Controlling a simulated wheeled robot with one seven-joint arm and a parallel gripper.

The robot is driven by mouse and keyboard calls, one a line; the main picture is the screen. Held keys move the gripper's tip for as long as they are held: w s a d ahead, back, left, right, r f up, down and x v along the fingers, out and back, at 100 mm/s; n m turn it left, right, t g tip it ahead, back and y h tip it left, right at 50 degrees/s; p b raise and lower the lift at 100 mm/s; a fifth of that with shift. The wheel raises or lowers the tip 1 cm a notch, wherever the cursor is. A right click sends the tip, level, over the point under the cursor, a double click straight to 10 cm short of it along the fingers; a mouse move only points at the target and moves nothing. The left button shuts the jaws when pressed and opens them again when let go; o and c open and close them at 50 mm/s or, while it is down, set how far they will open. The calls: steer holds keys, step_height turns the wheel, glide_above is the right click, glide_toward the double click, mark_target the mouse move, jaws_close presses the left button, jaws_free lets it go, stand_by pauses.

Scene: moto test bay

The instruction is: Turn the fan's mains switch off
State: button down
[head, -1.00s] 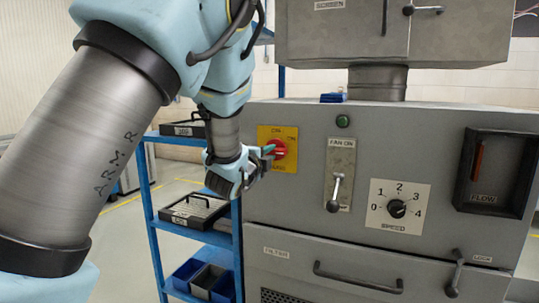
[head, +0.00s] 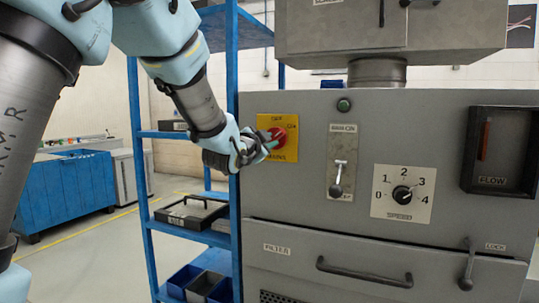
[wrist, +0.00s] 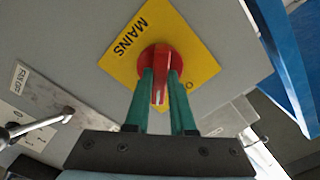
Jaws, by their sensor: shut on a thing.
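The red mains switch (head: 281,132) sits on a yellow plate (head: 292,155) on the grey cabinet's front, at upper left. OFF is marked at its top, ON at its right and MAINS at its bottom. My gripper (head: 267,143) reaches it from the left. In the wrist view my gripper (wrist: 160,98) has its green fingers either side of the switch's red handle (wrist: 159,84), shut on it. The handle points down in that view, seemingly between the OFF and ON marks. A finger hides part of the plate there.
Right of the plate are a fan lever (head: 336,188) pointing down, a speed dial (head: 402,195) and a flow window (head: 499,152). A green lamp (head: 344,105) is above. A blue shelf rack (head: 145,215) stands close at left, beside my gripper.

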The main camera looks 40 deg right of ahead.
steer(key=shift+f+n+b, duration=0.1)
steer(key=shift+n+b, duration=3.6)
steer(key=shift+n, duration=1.2)
steer(key=c, duration=0.8)
jaws_free()
steer(key=shift+o, duration=0.2)
steer(key=b+v, duration=0.2)
steer(key=v, duration=0.8)
steer(key=shift+s+a, duration=0.15)
steer(key=shift+a, duration=0.2)
